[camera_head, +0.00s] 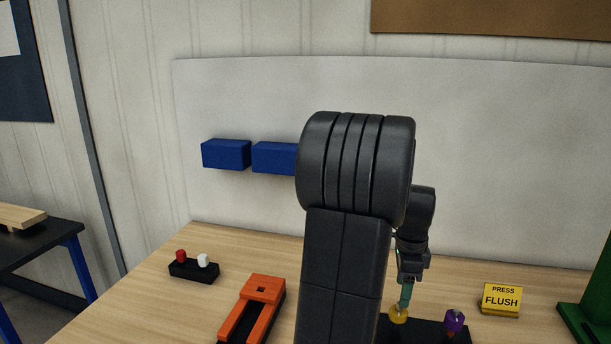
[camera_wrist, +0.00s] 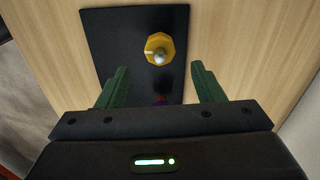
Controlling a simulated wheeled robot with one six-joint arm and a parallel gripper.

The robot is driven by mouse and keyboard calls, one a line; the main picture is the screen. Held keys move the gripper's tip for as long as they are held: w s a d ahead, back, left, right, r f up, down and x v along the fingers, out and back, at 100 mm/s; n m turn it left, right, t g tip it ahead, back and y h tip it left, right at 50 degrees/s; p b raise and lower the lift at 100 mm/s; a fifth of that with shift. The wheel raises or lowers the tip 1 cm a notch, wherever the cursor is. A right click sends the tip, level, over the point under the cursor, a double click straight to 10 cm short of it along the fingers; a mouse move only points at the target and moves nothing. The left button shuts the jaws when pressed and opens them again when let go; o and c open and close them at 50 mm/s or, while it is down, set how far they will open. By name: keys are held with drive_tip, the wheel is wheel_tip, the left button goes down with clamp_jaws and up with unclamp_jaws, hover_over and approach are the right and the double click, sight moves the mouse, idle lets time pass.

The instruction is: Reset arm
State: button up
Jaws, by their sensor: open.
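My arm stands in the middle of the head view, and its thick dark links hide part of the table. My gripper (camera_head: 406,297) is small there, pointing down over the yellow knob (camera_head: 398,314) on a black plate (camera_head: 427,330). In the wrist view my gripper (camera_wrist: 160,85) is open, with two green fingers apart and nothing between them. The yellow knob (camera_wrist: 159,49) with a metal centre lies beyond the fingertips on the black plate (camera_wrist: 110,45). A purple knob (camera_head: 454,320) stands on the plate to the right; only a sliver shows in the wrist view.
An orange fixture (camera_head: 262,290) and a black block with red and white buttons (camera_head: 193,268) stand on the wooden table at left. A yellow "PRESS FLUSH" sign (camera_head: 500,299) and a green stand (camera_head: 592,310) are at right. Blue boxes (camera_head: 226,154) sit against the white back panel.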

drive_tip(key=shift+r, duration=0.75)
